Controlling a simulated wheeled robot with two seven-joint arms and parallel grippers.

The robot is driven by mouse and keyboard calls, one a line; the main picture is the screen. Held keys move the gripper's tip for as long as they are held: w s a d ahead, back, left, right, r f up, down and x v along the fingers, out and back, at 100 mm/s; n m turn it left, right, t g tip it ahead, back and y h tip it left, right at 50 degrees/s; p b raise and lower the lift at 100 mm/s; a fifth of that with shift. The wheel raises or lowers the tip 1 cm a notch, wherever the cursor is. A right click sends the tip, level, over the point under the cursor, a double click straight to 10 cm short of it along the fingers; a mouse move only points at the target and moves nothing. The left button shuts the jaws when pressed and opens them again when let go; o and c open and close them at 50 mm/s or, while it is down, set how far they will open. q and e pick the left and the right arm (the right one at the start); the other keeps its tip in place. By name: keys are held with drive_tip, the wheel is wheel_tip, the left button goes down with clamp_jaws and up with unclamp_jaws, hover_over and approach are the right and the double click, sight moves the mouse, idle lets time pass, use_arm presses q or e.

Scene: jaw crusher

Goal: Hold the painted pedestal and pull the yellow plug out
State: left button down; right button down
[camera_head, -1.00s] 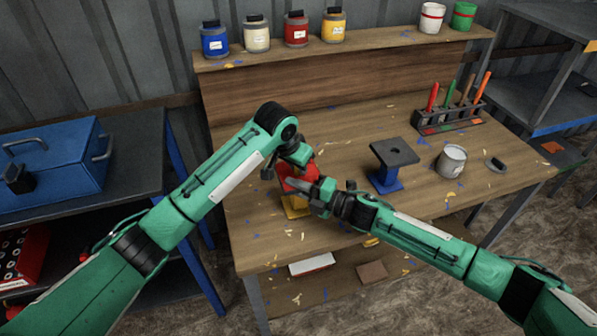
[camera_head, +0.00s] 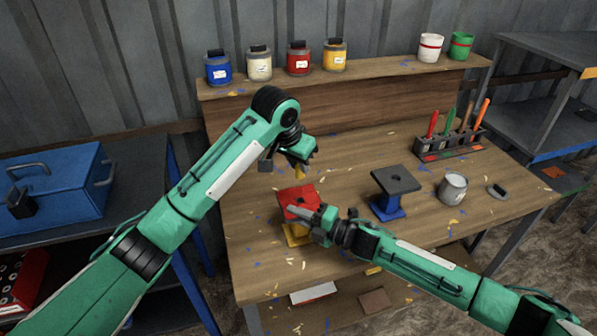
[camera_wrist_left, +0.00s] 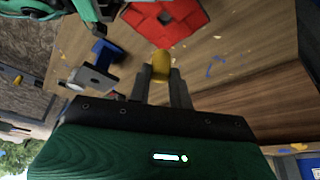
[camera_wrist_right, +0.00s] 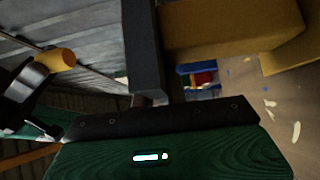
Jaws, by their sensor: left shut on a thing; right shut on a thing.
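The painted pedestal (camera_head: 299,195) has a red top and a yellow base and stands on the workbench. In the left wrist view its red top (camera_wrist_left: 188,17) shows a dark square hole in the middle. My left gripper (camera_head: 300,160) is shut on the yellow plug (camera_wrist_left: 161,62), above the pedestal and clear of the hole. The plug also shows in the right wrist view (camera_wrist_right: 56,59). My right gripper (camera_head: 318,222) is shut on the pedestal from the right, below its top. Its yellow column (camera_wrist_right: 225,25) fills the upper right wrist view; one finger is hidden.
A blue pedestal with a dark top (camera_head: 396,181) stands right of the painted one. Beyond it are a grey can (camera_head: 452,188) and a tool rack (camera_head: 450,145). Paint jars (camera_head: 258,66) line the back shelf. The bench left of the pedestal is clear.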

drive_tip(key=shift+f, duration=0.1)
drive_tip(key=c, duration=1.3)
unclamp_jaws()
drive_tip(key=shift+d, duration=0.1)
